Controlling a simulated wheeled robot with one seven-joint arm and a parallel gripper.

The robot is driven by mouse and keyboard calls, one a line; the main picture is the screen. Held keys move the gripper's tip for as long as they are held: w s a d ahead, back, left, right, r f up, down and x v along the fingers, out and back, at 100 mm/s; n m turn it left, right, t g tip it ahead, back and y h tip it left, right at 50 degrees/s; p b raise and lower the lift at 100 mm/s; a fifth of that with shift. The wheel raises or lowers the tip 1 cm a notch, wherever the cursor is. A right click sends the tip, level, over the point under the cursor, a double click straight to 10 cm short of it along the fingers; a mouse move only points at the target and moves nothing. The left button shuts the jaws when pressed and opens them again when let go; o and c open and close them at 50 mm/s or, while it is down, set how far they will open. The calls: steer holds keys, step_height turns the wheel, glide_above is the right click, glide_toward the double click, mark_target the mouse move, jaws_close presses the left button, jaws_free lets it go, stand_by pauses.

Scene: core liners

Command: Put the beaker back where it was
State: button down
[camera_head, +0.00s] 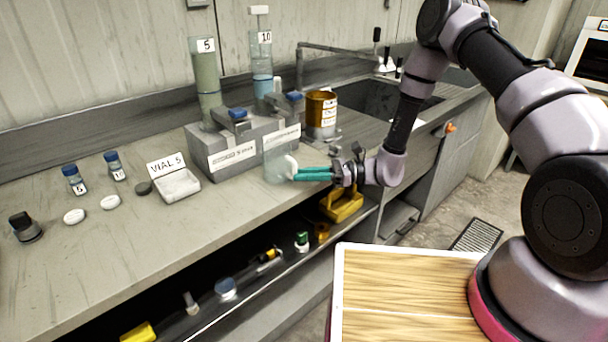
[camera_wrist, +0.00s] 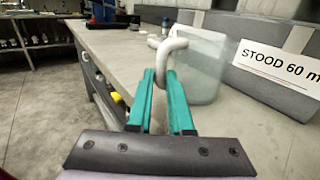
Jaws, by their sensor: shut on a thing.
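The beaker (camera_head: 277,166) is a clear, pale vessel with a thick white handle. It is upright near the front edge of the bench, before the grey block. My gripper (camera_head: 296,174) comes from the right, its teal fingers shut on the beaker's handle. In the wrist view the beaker (camera_wrist: 203,68) is just right of my fingertips (camera_wrist: 160,76), with the handle between them. I cannot tell whether its base touches the bench. I cannot make out any contents.
The grey block (camera_head: 199,150) bears two labels and holds tall cylinders marked 5 (camera_head: 206,80) and 10 (camera_head: 261,60). An amber container (camera_head: 321,108) stands behind right. A shelf with a yellow item (camera_head: 342,205) is below.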

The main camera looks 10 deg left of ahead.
steer(key=shift+f, duration=0.2)
steer(key=c, duration=0.8)
jaws_free()
steer(key=shift+r, duration=0.1)
steer(key=shift+d+r, duration=0.1)
steer(key=shift+r, duration=0.05)
steer(key=v, duration=1.2)
steer(key=s+d+r+n+t+h, duration=0.3)
steer(key=s+d+r+h, duration=0.2)
steer(key=r, duration=0.7)
steer(key=s+d+r+n+t+h, duration=0.4)
steer(key=d+r, duration=0.5)
steer(key=r, duration=0.4)
steer(key=s+d+r+n+t+h, duration=0.4)
steer(key=s+d+r+h, duration=0.2)
steer(key=r, duration=0.6)
steer(key=shift+s+d+r+h, duration=0.15)
steer(key=shift+s+d, duration=0.1)
steer(key=shift+d, duration=0.3)
steer(key=shift+s+d+r+h, duration=0.15)
steer(key=shift+s+d, duration=0.05)
steer(key=shift+d, duration=0.35)
